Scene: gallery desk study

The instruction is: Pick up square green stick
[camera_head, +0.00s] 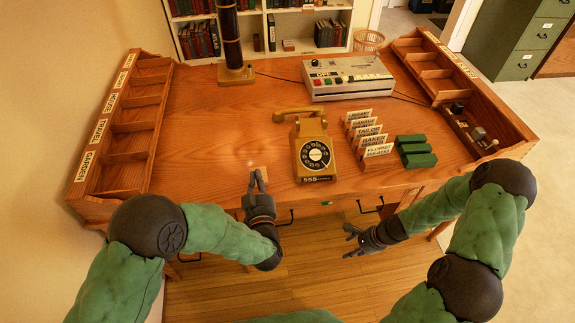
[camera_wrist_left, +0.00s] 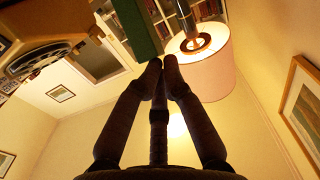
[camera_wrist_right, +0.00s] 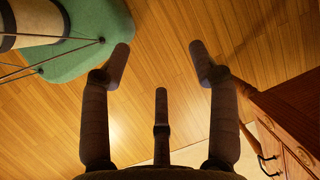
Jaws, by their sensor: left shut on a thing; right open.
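My left gripper (camera_head: 257,178) is over the desk's front edge, left of the telephone. In the left wrist view its fingertips (camera_wrist_left: 165,66) are together at the end of a dark green stick (camera_wrist_left: 137,27). In the head view only a small tan patch shows at these fingertips, and no green can be made out there. Several green blocks (camera_head: 419,160) lie on the desk right of the card rack. My right gripper (camera_head: 360,240) is open and empty in front of the desk; the right wrist view shows its fingers (camera_wrist_right: 160,60) spread above the floor.
The yellow telephone (camera_head: 312,152) stands mid-desk, with the card rack (camera_head: 379,162) beside it. A grey switch machine (camera_head: 347,79) and a lamp (camera_head: 232,45) stand behind. Sorting trays (camera_head: 126,190) line the desk's sides. The desk's left middle (camera_head: 208,125) is clear.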

